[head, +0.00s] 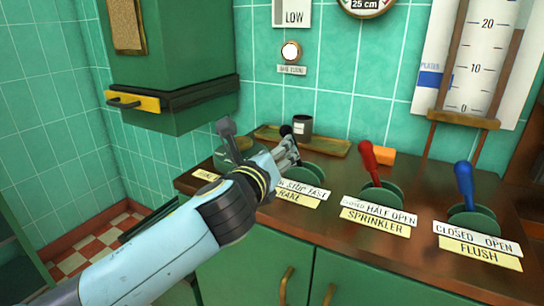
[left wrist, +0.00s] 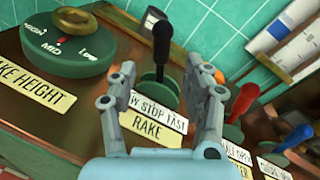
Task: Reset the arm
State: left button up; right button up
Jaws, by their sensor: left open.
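My left gripper (head: 288,152) reaches in from the left over the counter, at the rake lever. In the left wrist view its two fingers (left wrist: 162,72) are spread apart with nothing clamped between them. The black rake lever (left wrist: 164,35) stands upright beyond the fingers and shows in the gap between them. I cannot tell whether the fingers touch it. Its green base (head: 318,172) shows beside the gripper in the head view, behind a plate reading "STOP FAST" and "RAKE". My right gripper is in neither view.
A red sprinkler lever (head: 369,160) and a blue flush lever (head: 464,183) stand to the right. A green rake height dial (left wrist: 70,52) lies left of the gripper. A dark cup (head: 302,126) stands on a wooden tray behind. A green cabinet (head: 180,60) hangs at upper left.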

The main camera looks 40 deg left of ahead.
pick_arm(q)
jog(key=shift+v, duration=1)
